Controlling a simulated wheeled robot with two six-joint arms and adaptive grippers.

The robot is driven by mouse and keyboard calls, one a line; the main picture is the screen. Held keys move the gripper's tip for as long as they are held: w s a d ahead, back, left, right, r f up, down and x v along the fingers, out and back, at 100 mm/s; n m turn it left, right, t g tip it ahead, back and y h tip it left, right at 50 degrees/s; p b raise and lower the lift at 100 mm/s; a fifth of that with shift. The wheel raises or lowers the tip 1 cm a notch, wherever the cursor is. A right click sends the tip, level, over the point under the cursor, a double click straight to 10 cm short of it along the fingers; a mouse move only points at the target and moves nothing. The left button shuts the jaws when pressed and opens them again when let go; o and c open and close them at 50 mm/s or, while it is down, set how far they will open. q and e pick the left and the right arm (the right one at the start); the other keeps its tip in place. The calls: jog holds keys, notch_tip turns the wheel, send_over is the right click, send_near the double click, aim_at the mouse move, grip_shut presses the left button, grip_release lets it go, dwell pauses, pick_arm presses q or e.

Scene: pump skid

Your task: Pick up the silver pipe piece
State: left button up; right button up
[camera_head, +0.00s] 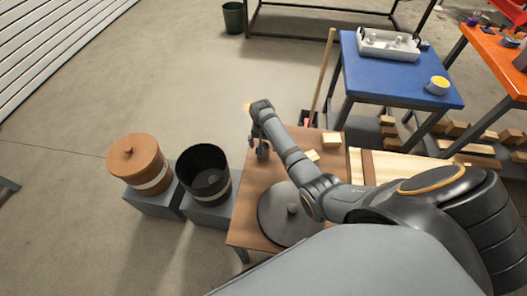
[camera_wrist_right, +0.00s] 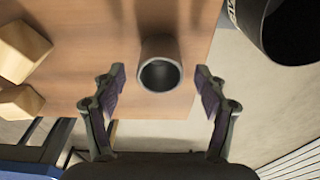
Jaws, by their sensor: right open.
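The silver pipe piece (camera_wrist_right: 160,52) is a short grey cylinder on the brown wooden table (camera_wrist_right: 100,20) in the right wrist view. Its round open end faces the camera. My right gripper (camera_wrist_right: 159,84) is open, with one finger on each side of the pipe piece and a gap visible on both sides. In the head view my right gripper (camera_head: 262,150) hangs over the far left part of the table. I cannot make out the pipe piece there, behind or among the fingers. My left gripper is not in view.
Wooden blocks (camera_head: 331,141) lie on the table near the gripper, also in the wrist view (camera_wrist_right: 20,50). A round grey lid (camera_head: 275,222) lies on the table's near part. A black pot (camera_head: 205,183) and a lidded terracotta pot (camera_head: 137,160) stand left. A blue table (camera_head: 390,82) stands behind.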

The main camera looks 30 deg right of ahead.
notch_tip(320, 180, down, 2)
jog(key=shift+w+d+f, duration=0.1)
jog(key=shift+w, duration=0.05)
jog(key=c, duration=1.3)
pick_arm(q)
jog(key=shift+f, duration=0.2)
